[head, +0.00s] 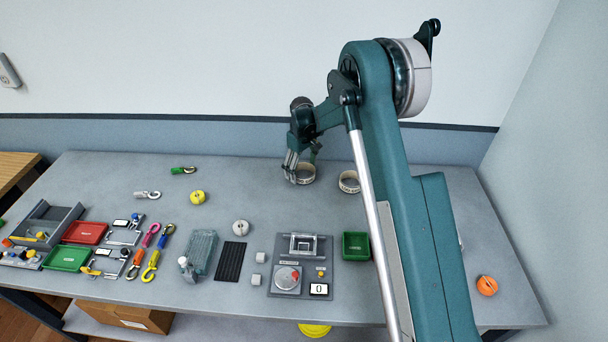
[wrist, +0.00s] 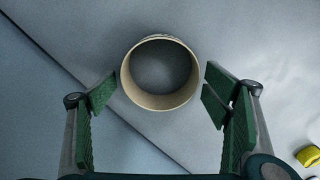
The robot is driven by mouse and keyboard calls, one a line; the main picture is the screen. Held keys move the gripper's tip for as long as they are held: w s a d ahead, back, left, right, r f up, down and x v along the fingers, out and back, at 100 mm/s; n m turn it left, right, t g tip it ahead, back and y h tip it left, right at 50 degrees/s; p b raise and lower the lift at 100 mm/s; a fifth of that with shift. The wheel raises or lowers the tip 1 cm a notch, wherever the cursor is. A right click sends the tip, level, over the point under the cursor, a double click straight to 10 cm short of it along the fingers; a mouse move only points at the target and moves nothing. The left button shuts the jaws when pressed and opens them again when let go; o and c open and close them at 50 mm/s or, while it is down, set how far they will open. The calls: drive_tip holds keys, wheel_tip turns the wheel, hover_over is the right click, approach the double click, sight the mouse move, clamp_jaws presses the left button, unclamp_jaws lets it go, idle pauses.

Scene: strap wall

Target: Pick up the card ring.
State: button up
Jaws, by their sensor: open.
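A pale beige ring (head: 305,175) with dark marks on its outside stands on the table near the back wall, under my gripper (head: 299,172). In the wrist view the same ring (wrist: 158,102) is seen from above as a hollow round band. My gripper's (wrist: 160,80) green-padded fingers are open, one on either side of it, with a gap at each side; the gripper holds nothing. A second, similar beige ring (head: 348,186) stands a little to the right, partly hidden by my arm. Which of the two is the card ring cannot be told from markings.
The grey table (head: 270,210) is clear around the ring, with the wall (head: 230,133) behind.

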idle(0.3)
drive_tip(key=c, duration=0.8)
drive_tip(key=shift+o, duration=0.2)
drive_tip(key=shift+r, duration=0.1)
wheel_tip(320, 180, up, 10)
idle(0.6)
